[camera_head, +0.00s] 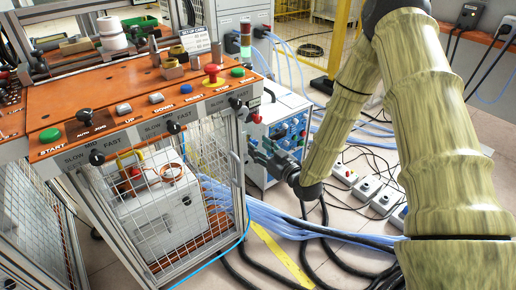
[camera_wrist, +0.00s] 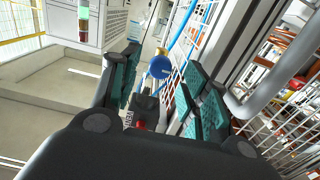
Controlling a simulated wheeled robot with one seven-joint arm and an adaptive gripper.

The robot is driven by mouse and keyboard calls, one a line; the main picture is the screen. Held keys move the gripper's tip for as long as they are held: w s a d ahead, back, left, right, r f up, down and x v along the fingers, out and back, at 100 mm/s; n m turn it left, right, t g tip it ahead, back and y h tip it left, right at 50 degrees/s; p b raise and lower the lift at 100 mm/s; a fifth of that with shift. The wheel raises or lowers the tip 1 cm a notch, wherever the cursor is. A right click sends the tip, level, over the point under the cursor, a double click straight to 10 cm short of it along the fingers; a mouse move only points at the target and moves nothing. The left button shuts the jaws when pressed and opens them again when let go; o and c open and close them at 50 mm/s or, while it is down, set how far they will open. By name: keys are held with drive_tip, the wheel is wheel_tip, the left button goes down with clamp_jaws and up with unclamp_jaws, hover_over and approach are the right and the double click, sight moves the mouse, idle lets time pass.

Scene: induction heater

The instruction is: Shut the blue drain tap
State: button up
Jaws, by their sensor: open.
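The blue tap handle (camera_wrist: 160,67), round with a yellowish piece beside it, shows in the wrist view past the fingers. My gripper (camera_wrist: 165,85) is open, with teal pads on its two fingers. The handle appears in the gap between them, and nothing is held. In the head view my gripper (camera_head: 262,157) is low beside the right corner of the caged workbench, in front of the blue-and-white control unit. I cannot make out the tap there. A dark fitting with a red spot (camera_wrist: 141,125) lies below the handle in the wrist view. I cannot tell whether a finger touches the tap.
The orange bench top (camera_head: 110,95) carries buttons and knobs. Its wire mesh cage (camera_head: 165,215) is close to my gripper, with a grey handle (camera_wrist: 280,70) at right in the wrist view. The control unit (camera_head: 285,135) stands behind. Hoses (camera_head: 290,228) and cables cover the floor.

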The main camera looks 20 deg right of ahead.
drive_tip(key=shift+w+a, duration=0.2)
drive_tip(key=shift+w, duration=0.4)
drive_tip(key=shift+c, duration=0.5)
clamp_jaws()
